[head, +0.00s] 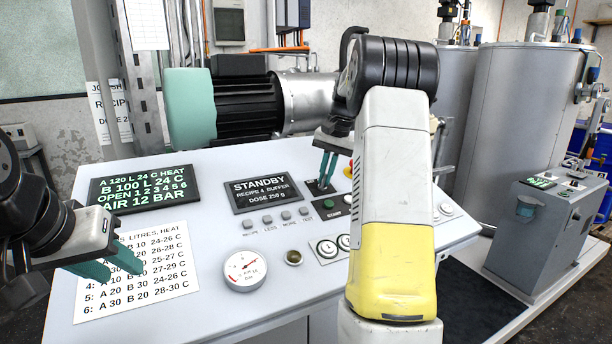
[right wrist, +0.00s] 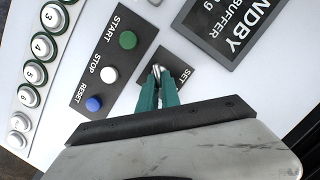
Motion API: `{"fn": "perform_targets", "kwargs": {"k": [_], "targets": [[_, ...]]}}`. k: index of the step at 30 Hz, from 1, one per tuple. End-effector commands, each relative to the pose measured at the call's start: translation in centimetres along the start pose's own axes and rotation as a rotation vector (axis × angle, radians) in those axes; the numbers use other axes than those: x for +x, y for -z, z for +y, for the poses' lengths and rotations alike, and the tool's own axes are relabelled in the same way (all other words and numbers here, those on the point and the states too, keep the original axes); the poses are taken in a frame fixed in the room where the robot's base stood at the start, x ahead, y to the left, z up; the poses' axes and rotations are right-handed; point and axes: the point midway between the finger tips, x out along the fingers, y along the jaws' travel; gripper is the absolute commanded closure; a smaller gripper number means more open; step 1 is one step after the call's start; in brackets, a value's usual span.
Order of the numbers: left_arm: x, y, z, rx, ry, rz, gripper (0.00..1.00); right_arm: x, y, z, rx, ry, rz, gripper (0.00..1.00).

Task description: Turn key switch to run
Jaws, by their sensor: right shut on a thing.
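The key switch (right wrist: 158,70) shows a small metal key on a dark plate with the letters SET partly visible. My right gripper (right wrist: 158,82) is shut on the key, its teal fingertips on either side. In the head view my right gripper (head: 326,168) points down at the switch plate (head: 317,188), and the key is hidden there by the fingers. I cannot tell the key's turned position. The display (head: 262,191) reads STANDBY, RECIPE 4 BUFFER, DOSE 250 g. My left gripper (head: 116,264) is open and empty above the printed recipe sheet (head: 150,285).
A green START button (right wrist: 128,40), a white STOP button (right wrist: 109,75) and a blue RESET button (right wrist: 94,103) sit beside the key. A pressure gauge (head: 244,271) is on the panel front. A motor (head: 245,105) stands behind the panel.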

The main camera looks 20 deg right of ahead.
Motion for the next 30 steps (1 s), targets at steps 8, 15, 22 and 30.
{"fn": "perform_targets", "kwargs": {"k": [8, 15, 22, 30], "targets": [[0.0, 0.0, 0.0, 0.0, 0.0, 0.0, 0.64, -0.21, 0.12, 0.01, 0.046, 0.014, 0.006, 1.0], [0.0, 0.0, 0.0, 0.0, 0.0, 0.0, 0.64, -0.22, 0.12, 0.03, 0.05, 0.014, 0.007, 1.0], [0.0, 0.0, 0.0, 0.0, 0.0, 0.0, 0.64, -0.2, 0.11, 0.04, 0.049, 0.014, 0.006, 0.73], [0.0, 0.0, 0.0, 0.0, 0.0, 0.0, 0.64, -0.08, 0.05, 0.06, 0.048, 0.013, 0.003, 0.71]]}}
